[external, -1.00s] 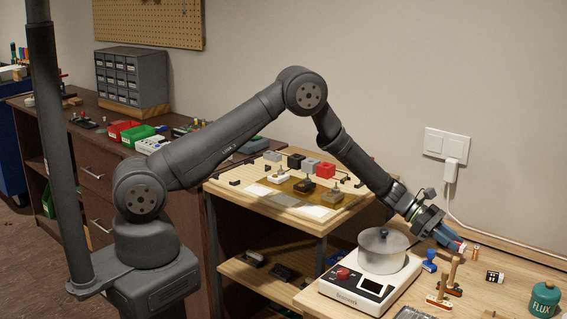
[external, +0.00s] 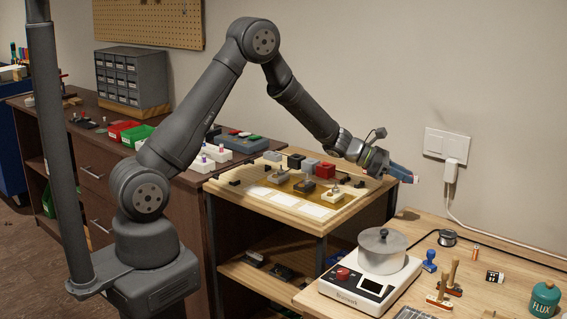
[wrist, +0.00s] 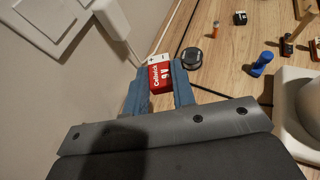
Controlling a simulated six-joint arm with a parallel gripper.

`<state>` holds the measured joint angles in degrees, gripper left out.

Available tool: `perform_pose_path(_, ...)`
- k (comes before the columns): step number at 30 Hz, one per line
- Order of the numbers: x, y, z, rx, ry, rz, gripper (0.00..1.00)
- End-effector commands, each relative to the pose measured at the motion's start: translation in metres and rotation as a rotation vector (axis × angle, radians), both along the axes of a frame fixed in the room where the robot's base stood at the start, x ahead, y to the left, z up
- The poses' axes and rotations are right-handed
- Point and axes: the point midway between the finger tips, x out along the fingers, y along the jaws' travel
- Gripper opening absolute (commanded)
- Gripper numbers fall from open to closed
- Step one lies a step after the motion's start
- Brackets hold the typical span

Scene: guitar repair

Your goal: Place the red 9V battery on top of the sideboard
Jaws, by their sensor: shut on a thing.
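The red 9V battery (wrist: 160,76) has a white end and sits between the blue fingers of my gripper (wrist: 157,88) in the wrist view. My gripper is shut on it and holds it above the bench. In the external view my gripper (external: 402,173) is raised near the wall, left of the wall switch, with only a small red and white end of the battery (external: 413,179) showing. The sideboard (external: 90,150) is the dark brown cabinet with drawers at the left, behind my arm.
Grey drawer cabinet (external: 132,80), red bin (external: 122,129) and green bin (external: 138,136) stand on the sideboard. A wooden stand (external: 262,198) with pedals lies between it and the bench.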

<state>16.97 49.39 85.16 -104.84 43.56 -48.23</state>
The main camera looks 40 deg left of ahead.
Motion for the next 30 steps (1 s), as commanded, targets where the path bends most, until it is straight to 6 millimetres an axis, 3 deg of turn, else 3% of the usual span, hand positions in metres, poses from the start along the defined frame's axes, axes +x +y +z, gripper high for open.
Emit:
perform_pose_path(1,0.005,0.034,0.007,0.0,0.0,0.075,0.0)
perform_pose_path(5,0.007,0.111,0.019,0.0,0.001,0.251,0.0)
perform_pose_path(9,-0.004,0.193,0.027,0.0,0.002,0.442,0.0)
perform_pose_path(15,-0.034,0.283,0.032,0.002,0.002,0.667,0.0)
perform_pose_path(18,-0.048,0.311,0.033,0.0,0.002,0.74,0.0)
perform_pose_path(21,-0.057,0.327,0.033,0.0,0.001,0.783,0.0)
perform_pose_path(30,-0.061,0.334,0.033,0.0,0.0,0.803,0.0)
